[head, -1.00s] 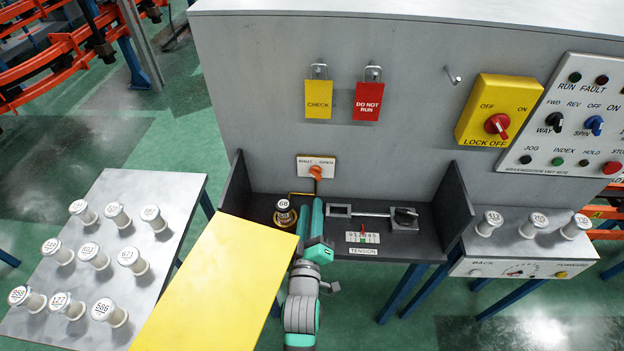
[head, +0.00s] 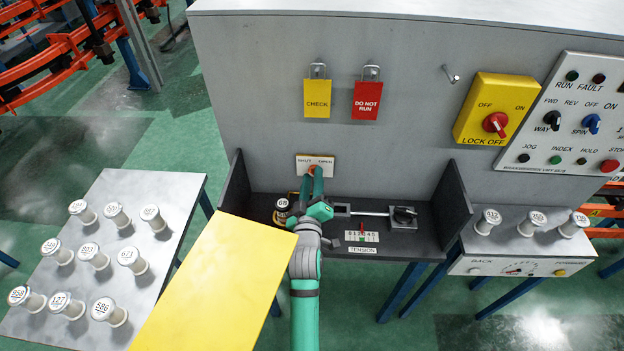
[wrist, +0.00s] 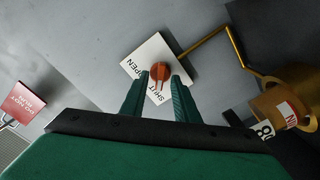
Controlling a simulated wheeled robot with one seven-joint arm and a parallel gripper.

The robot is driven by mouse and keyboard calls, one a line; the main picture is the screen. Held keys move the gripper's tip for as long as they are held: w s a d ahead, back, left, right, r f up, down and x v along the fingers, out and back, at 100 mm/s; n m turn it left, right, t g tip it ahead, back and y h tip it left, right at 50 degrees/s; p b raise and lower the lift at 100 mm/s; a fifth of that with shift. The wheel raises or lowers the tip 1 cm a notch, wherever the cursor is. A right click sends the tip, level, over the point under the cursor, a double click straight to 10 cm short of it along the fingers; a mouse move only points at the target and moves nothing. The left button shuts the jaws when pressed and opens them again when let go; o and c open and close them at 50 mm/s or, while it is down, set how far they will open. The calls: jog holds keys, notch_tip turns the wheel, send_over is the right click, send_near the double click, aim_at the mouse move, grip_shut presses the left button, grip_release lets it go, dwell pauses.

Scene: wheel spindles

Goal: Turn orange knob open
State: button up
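The orange knob (wrist: 160,71) sits on a white plate (wrist: 138,62) marked SHUT and OPEN, fixed to the grey wall panel. In the head view the plate (head: 328,161) shows, with the orange knob (head: 312,168) mostly hidden behind my fingers. My gripper (head: 315,175) reaches up to the plate. In the wrist view my gripper (wrist: 163,80) is open, with one green finger on each side of the knob and a gap between each finger and the knob. I cannot tell whether the fingertips reach past the knob's face.
A brass pipe (wrist: 205,42) runs beside the plate. A yellow panel (head: 215,285) lies to the left.

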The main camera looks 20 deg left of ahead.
jog(key=shift+w, duration=0.1)
grip_shut()
jog(key=shift+r+m, duration=0.1)
jog(key=shift+m, duration=0.3)
jog(key=m, duration=1.7)
jog(key=shift+w+d, duration=0.1)
jog(key=shift+d, duration=0.25)
dwell(0.4)
grip_release()
